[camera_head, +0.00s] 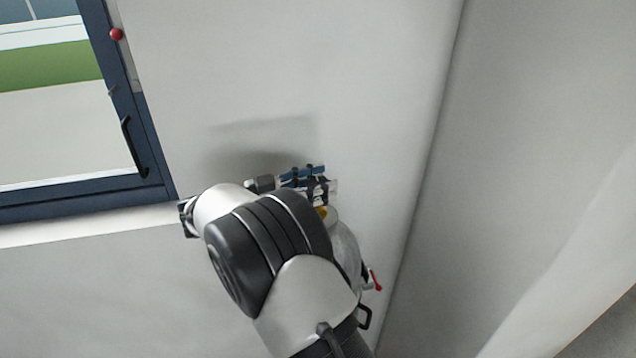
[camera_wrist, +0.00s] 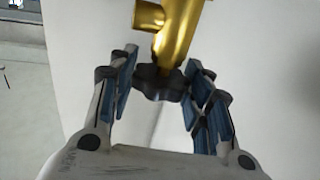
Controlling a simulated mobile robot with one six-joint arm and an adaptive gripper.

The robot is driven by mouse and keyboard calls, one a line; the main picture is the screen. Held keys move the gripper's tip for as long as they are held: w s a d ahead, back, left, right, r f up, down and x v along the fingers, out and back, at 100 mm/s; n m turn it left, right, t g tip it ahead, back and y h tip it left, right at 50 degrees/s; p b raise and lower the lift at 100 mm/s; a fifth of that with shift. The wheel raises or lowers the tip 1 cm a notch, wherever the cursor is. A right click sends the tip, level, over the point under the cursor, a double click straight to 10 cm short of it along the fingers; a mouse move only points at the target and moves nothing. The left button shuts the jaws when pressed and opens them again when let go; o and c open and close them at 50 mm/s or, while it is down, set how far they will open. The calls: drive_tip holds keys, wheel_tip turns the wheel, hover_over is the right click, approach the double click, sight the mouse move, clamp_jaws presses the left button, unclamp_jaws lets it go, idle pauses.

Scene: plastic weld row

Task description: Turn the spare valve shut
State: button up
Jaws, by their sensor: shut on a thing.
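A brass valve (camera_wrist: 180,30) with a dark lobed hand knob (camera_wrist: 160,84) fills the top middle of the wrist view. My gripper (camera_wrist: 161,72) has its blue-padded fingers on both sides of the knob and is shut on it. The valve's upper end runs out of the picture. In the head view my gripper (camera_head: 308,178) is by the pale wall, with its blue pads showing past my arm. A small yellow patch (camera_head: 322,212) shows just below it, perhaps part of the valve; my arm hides the rest.
A dark-framed window (camera_head: 150,160) with a black handle (camera_head: 134,147) is on the left, above a pale ledge (camera_head: 90,228). A red lever (camera_head: 376,280) shows right of my arm. A wall corner stands further right. The wall above my gripper is bare.

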drive_tip(key=o, duration=1.1)
drive_tip(key=v, duration=1.2)
drive_tip(key=shift+s, duration=0.1)
